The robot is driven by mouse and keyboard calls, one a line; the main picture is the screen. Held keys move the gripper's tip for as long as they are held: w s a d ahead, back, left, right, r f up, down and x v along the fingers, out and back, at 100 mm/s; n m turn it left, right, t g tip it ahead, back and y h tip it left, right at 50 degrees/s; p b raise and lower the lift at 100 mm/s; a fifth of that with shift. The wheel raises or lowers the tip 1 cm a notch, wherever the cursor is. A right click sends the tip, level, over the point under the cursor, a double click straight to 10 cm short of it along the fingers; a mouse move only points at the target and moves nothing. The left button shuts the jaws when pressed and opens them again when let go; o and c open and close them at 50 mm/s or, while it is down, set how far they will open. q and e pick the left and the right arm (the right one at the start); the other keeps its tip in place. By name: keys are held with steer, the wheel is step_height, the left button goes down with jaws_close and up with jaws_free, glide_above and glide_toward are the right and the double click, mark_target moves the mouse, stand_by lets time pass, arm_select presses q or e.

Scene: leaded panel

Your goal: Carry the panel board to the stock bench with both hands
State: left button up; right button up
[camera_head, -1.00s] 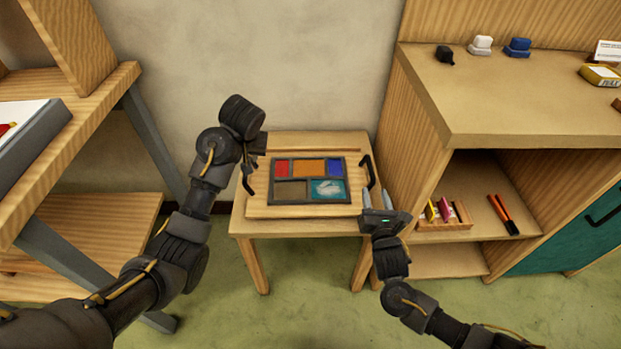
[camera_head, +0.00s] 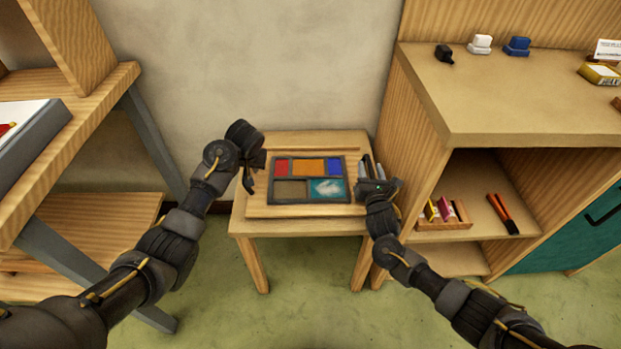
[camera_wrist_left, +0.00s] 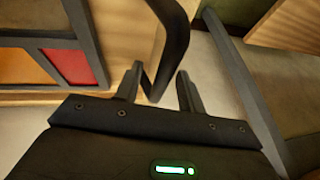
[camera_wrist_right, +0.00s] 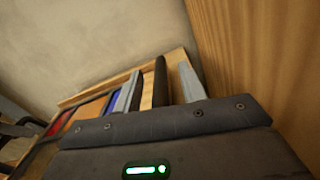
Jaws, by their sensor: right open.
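The panel board (camera_head: 300,211) is a light wooden board lying flat on a small wooden table (camera_head: 310,227). On it lies a dark-framed leaded panel (camera_head: 309,180) with red, orange, blue, brown and teal panes. A black handle stands at each end of the board. My left gripper (camera_head: 252,178) is at the left handle; in the left wrist view its open fingers (camera_wrist_left: 157,88) stand either side of the handle (camera_wrist_left: 176,40). My right gripper (camera_head: 372,168) is open at the right end; in the right wrist view the right handle (camera_wrist_right: 160,82) shows between its fingers.
A wooden cabinet (camera_head: 500,105) stands close on the right, with stamps on top and a crayon rack (camera_head: 443,215) on its shelf. A wooden bench (camera_head: 90,90) with grey legs stands on the left. A wall is behind the table; green floor lies in front.

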arm_select(q)
jaws_close()
arm_select(e)
jaws_close()
stand_by(1.0)
arm_select(q)
steer(key=shift+w+r, duration=0.15)
steer(key=shift+r, duration=0.15)
arm_select(e)
steer(key=shift+r, duration=0.25)
